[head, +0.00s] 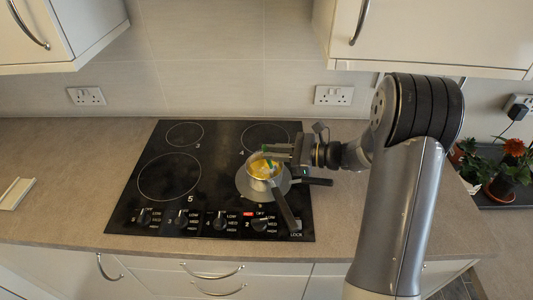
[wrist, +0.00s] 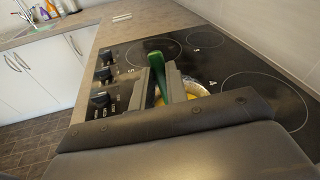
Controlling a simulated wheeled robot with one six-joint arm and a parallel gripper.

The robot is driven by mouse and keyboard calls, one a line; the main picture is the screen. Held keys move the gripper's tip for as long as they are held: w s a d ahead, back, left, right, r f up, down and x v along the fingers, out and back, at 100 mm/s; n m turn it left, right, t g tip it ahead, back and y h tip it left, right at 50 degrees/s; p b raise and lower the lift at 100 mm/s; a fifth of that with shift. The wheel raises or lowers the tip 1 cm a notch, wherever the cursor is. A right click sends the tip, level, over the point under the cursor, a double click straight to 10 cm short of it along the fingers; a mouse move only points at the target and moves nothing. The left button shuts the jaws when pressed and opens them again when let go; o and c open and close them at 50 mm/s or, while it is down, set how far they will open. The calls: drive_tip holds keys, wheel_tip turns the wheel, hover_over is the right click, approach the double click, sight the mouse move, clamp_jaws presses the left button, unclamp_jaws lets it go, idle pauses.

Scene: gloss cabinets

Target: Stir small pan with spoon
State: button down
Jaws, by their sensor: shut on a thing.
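The small pan (head: 259,184) is a silver pot with yellow contents on the front right of the black hob. In the wrist view its pale rim (wrist: 198,84) shows partly behind my fingers. My gripper (head: 274,151) is just above the pan, reaching in from the right. It is shut on a green spoon (wrist: 155,62), whose handle stands up between the two fingers. In the head view only a bit of green shows at the fingertips. The spoon's lower end is hidden, so I cannot tell how deep it sits.
The black hob (head: 212,165) has marked rings and a row of knobs (head: 181,217) along its front. Two dark handles (head: 286,211) extend from the pan area, one frontward, one right. Wall cabinets (head: 432,35) hang above. A potted plant (head: 510,165) stands at the far right.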

drive_tip(key=shift+r+b+x, duration=0.2)
drive_tip(key=shift+b+x, duration=0.15)
drive_tip(key=shift+x, duration=0.9)
drive_tip(key=shift+w, duration=0.2)
